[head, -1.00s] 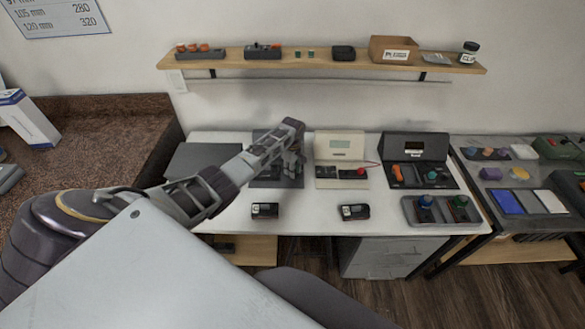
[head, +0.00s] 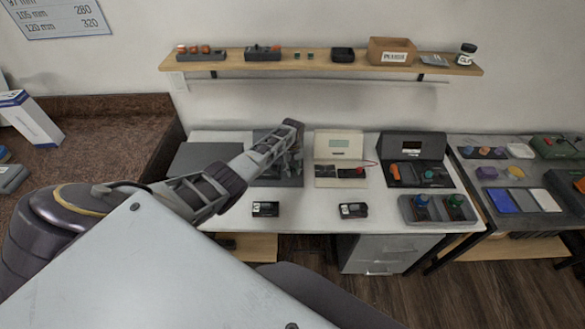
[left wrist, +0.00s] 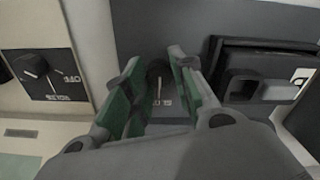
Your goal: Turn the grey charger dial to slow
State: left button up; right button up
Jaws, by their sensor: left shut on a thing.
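The grey charger (head: 263,181) stands on the white table, partly covered by my left gripper (head: 292,162). In the left wrist view, its dark round dial (left wrist: 158,72) sits between the green-padded fingers of my left gripper (left wrist: 157,88). The fingers are shut on the dial. A pale pointer line shows on the dial, with small lettering below it that I cannot read. The fingers hide the dial's sides and other marks. My right gripper is not in view.
Further right are a black station (head: 415,146) and a grey tray (head: 437,216). Two small black devices (head: 265,209) (head: 354,210) lie in front. A shelf (head: 330,65) hangs behind.

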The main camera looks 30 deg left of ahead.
aim_at(293, 170)
pick_arm(q)
jog(key=shift+m, duration=0.4)
jog(key=o, duration=1)
jog(key=shift+r, duration=6)
